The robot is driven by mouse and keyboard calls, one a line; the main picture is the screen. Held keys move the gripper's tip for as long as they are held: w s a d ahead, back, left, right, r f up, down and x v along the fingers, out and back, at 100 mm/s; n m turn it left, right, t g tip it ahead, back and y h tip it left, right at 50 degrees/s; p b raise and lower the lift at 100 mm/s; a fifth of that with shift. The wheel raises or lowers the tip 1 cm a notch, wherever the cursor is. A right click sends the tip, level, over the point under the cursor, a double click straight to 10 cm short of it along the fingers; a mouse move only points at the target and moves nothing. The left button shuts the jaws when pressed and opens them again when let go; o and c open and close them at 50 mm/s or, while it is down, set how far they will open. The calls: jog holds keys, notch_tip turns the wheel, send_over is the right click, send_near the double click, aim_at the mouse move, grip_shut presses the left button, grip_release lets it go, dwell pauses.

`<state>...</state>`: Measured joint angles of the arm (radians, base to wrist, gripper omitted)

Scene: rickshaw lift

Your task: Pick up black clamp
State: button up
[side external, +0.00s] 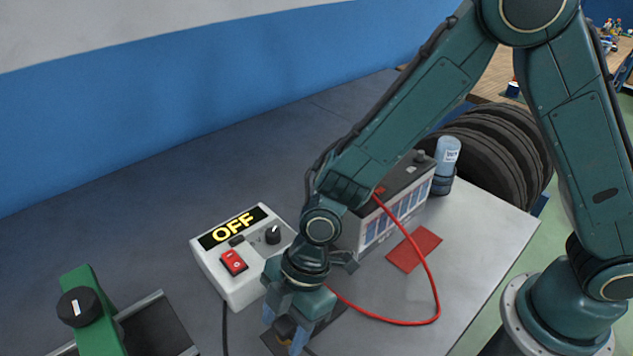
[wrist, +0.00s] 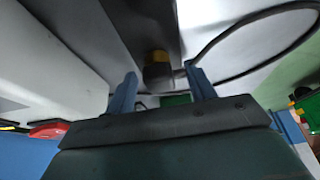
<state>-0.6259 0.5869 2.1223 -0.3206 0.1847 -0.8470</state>
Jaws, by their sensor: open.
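The black clamp (wrist: 158,74) shows as a dark piece with a yellow band, between the tips of my gripper (wrist: 161,74) in the wrist view. A gap shows on each side, clearer on the left; contact on the right is unclear. In the side external view, my gripper (side external: 284,328) points down at the table's front, its blue fingers apart around the dark clamp end (side external: 285,328). The rest of the clamp is hidden by my fingers and wrist. A dark cable (wrist: 245,75) loops off to the right in the wrist view.
A white control box (side external: 212,268) reading OFF stands just left of my gripper. A battery (side external: 408,205) with a red cable (side external: 432,275) stands behind, beside a red pad (side external: 413,250). A green device (side external: 80,285) with a knob is at the lower left.

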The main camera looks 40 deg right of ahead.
aim_at(286, 316)
jog(key=c, duration=1)
jog(key=shift+r, duration=0.15)
jog(key=shift+c, duration=0.2)
notch_tip(286, 316, up, 20)
jog(key=shift+d, duration=0.1)
dwell(0.7)
jog(key=w+d+m+t, duration=0.15)
jog(key=w+d, duration=0.25)
jog(key=d, duration=0.6)
jog(key=w+d+m, duration=0.3)
jog(key=w+d, duration=0.2)
jog(key=d, duration=0.5)
jog(key=shift+s+d+r+m+t+h, duration=0.25)
jog(key=shift+s+d+m, duration=0.45)
jog(key=shift+d, duration=2.75)
jog(key=shift+s+d+r+m+t+h, duration=0.25)
jog(key=shift+s+d+m, duration=0.4)
jog(key=shift+d, duration=2.8)
jog(key=shift+s+d+r+m+t+h, duration=0.1)
jog(key=shift+s+d+m+t, duration=0.55)
jog(key=shift+d, duration=2.8)
